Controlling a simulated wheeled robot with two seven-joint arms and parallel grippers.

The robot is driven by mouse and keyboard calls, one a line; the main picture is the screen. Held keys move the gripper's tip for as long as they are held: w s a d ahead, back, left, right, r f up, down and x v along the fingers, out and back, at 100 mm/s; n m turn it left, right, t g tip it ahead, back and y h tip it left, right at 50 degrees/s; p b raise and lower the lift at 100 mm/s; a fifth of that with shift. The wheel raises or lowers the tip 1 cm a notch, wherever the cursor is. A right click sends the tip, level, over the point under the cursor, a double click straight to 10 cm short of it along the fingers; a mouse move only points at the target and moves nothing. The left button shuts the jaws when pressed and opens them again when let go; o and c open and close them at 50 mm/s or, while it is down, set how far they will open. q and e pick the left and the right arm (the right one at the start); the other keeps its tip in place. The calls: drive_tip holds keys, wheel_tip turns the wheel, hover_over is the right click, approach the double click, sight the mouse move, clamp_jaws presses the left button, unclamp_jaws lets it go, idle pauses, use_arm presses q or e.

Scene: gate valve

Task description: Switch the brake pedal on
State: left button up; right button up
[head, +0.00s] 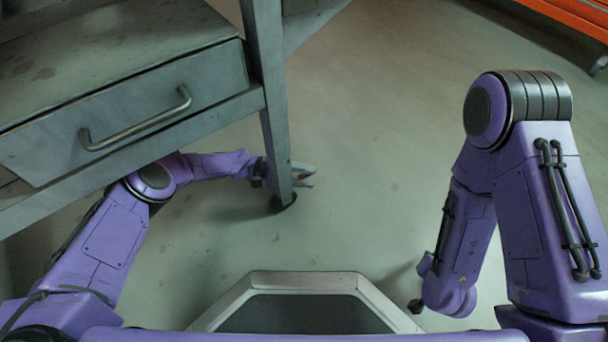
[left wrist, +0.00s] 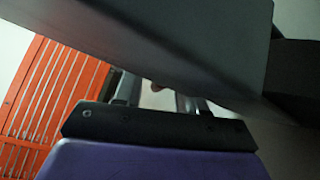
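The grey workbench leg (head: 274,130) stands left of centre in the head view, with a dark caster (head: 284,203) at its foot. I cannot make out a brake pedal for certain. My left gripper (head: 309,176) reaches from under the bench, passing behind the leg just above the caster, its tips showing to the right. Its two fingers look apart. In the left wrist view the left gripper (left wrist: 158,100) also shows spread fingers, with a small reddish bit between them that I cannot identify. A large dark grey bar covers much of that view.
The bench drawer (head: 130,110) with its metal handle (head: 140,120) is above my left forearm. An orange slatted unit (left wrist: 50,90) shows in the left wrist view; orange also shows at the head view's top right. The floor (head: 380,120) in the middle is clear.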

use_arm(q)
drive_tip(key=a, duration=0.3)
drive_tip(key=w+a, duration=0.1)
drive_tip(key=a, duration=0.3)
drive_tip(key=w+a, duration=0.1)
drive_tip(key=a, duration=0.2)
drive_tip(key=shift+a+r, duration=0.25)
drive_tip(key=shift+s+d, duration=0.1)
drive_tip(key=shift+d, duration=0.05)
drive_tip(key=d, duration=0.3)
drive_tip(key=s+d, duration=0.1)
drive_tip(key=d, duration=0.6)
drive_tip(key=shift+s+f, duration=0.3)
drive_tip(key=shift+s, duration=0.1)
drive_tip(key=shift+d+r+m+h, duration=0.15)
drive_tip(key=shift+d+m+h, duration=0.1)
drive_tip(key=shift+m+h, duration=0.05)
drive_tip(key=a, duration=0.3)
drive_tip(key=w+a, duration=0.1)
drive_tip(key=a, duration=0.1)
drive_tip(key=shift+a+r, duration=0.1)
drive_tip(key=shift+a, duration=0.25)
